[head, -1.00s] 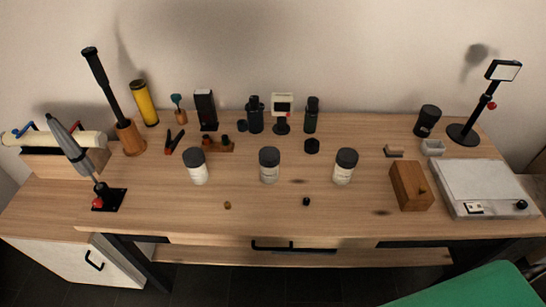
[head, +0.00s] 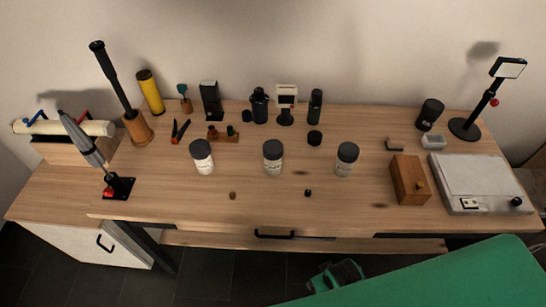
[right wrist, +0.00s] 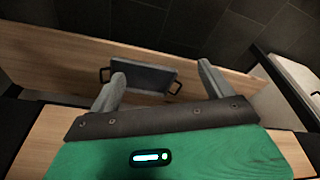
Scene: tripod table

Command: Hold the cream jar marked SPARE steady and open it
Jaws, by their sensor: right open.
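Three cream jars with dark lids stand upright in a row on the table: a left one (head: 202,158), a middle one (head: 273,159) and a right one (head: 347,160). Their labels are too small to read, so I cannot tell which is marked SPARE. All the lids are on. My right gripper (right wrist: 161,66) is open and empty in the right wrist view, low by the table's front and apart from the jars. My left gripper is not in view.
The wooden table (head: 270,215) is clear in front of the jars except for two small knobs. A wooden box (head: 408,180) and a grey-white scale-like device (head: 475,184) stand at right. A tool stand (head: 118,187) is at left. Dark bottles (head: 259,106) stand behind.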

